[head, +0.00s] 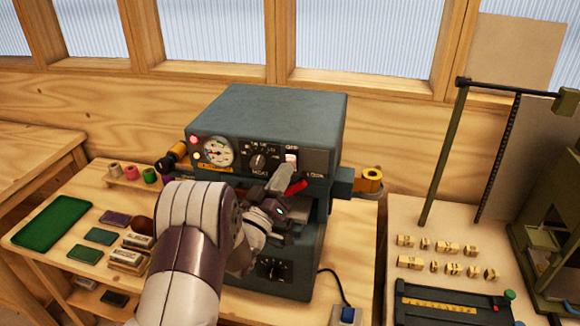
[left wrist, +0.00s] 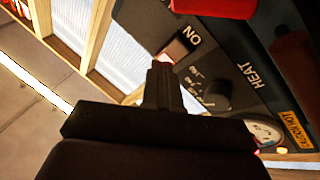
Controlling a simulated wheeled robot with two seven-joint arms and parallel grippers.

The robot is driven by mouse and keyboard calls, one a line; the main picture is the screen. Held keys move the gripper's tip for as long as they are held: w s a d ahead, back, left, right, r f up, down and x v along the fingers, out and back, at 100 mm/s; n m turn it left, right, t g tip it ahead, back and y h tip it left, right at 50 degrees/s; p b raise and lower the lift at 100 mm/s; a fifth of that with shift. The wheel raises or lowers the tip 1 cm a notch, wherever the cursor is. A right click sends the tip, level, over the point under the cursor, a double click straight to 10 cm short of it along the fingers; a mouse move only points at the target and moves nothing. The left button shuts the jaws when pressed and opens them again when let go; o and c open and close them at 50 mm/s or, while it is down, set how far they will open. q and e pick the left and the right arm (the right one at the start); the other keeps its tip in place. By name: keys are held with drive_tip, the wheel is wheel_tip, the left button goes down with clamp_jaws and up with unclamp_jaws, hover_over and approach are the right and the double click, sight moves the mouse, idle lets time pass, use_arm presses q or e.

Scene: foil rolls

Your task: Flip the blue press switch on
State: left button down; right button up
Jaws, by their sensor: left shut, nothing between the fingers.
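The blue-grey press (head: 285,105) stands on the wooden bench. Its front panel has a small white and red switch (head: 291,157), right of the knob. In the left wrist view the switch (left wrist: 178,48) shows beside the word ON, just past my fingertips. My left gripper (head: 286,169) is shut and empty, its fingers pointing up at the panel just below the switch. It also shows in the left wrist view (left wrist: 161,66). I cannot tell whether the fingertips touch the switch. Part of the switch is hidden in the wrist view. My right gripper is not in view.
A gauge (head: 218,151) and a knob (head: 258,162) are left of the switch. A red handle (head: 295,187) sits just below it, close to my gripper. Foil rolls (head: 131,173) stand at the left. Brass type pieces (head: 440,267) lie on the right table.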

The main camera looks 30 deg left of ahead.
use_arm(q)
drive_tip(key=s, duration=0.1)
drive_tip(key=s+r+p, duration=0.1)
drive_tip(key=s, duration=0.1)
drive_tip(key=s+d+r+p, duration=0.1)
drive_tip(key=shift+s, duration=0.3)
idle(0.4)
